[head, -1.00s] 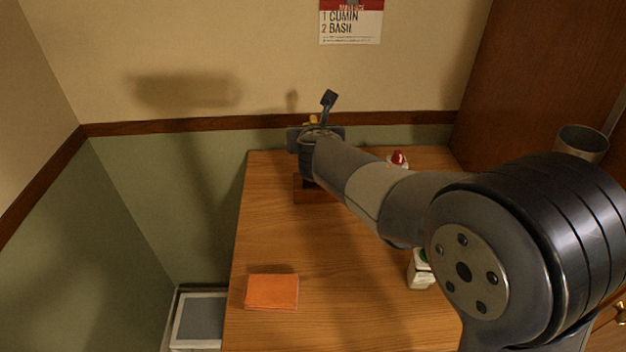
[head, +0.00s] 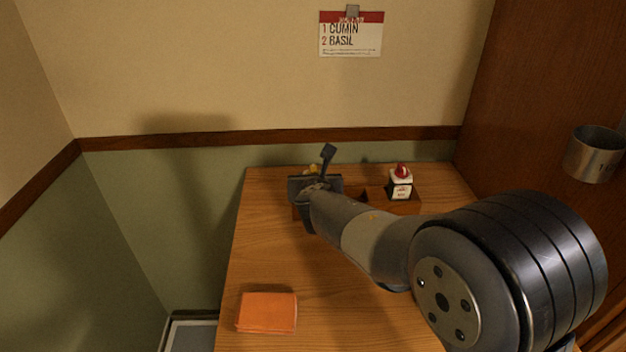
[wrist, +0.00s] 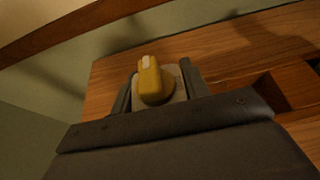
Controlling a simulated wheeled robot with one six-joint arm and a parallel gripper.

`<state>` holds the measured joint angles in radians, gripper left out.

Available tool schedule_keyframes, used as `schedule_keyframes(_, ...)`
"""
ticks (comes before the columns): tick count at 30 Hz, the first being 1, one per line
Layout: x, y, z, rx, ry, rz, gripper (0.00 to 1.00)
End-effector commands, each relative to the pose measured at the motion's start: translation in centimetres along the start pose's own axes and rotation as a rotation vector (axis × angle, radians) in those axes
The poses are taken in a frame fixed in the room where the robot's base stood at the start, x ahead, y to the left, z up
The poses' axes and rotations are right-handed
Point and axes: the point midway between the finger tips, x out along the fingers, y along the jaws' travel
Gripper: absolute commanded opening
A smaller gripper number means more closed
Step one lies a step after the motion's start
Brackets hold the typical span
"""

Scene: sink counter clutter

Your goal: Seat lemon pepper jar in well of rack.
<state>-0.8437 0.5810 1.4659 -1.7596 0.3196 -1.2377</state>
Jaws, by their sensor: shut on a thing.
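The lemon pepper jar, with a yellow cap (wrist: 150,80) and a pale body, is between the fingers of my gripper (wrist: 158,92) in the wrist view. My gripper (head: 314,180) is shut on it at the back left of the counter; only a bit of yellow (head: 310,169) shows in the head view. The brown wooden rack (head: 408,207) runs along the back of the counter, and a dark well (wrist: 272,92) shows right of the jar in the wrist view. My gripper and arm hide the rack's left part and the jar's base.
A red-capped jar (head: 400,188) with a white label stands at the rack's right end. An orange cloth or sponge (head: 267,312) lies at the front left. A card (head: 350,36) on the wall lists cumin and basil. A metal cup (head: 594,153) is at the right. The left-middle counter is clear.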

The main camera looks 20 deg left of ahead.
Motion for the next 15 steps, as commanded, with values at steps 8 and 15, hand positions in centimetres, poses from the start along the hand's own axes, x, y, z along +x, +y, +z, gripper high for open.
schedule_keyframes(8, 0.11, 0.01, -0.25, 0.0, 0.0, 0.0, 0.54)
schedule_keyframes(15, 0.11, 0.01, -0.25, 0.0, 0.0, 0.0, 0.65)
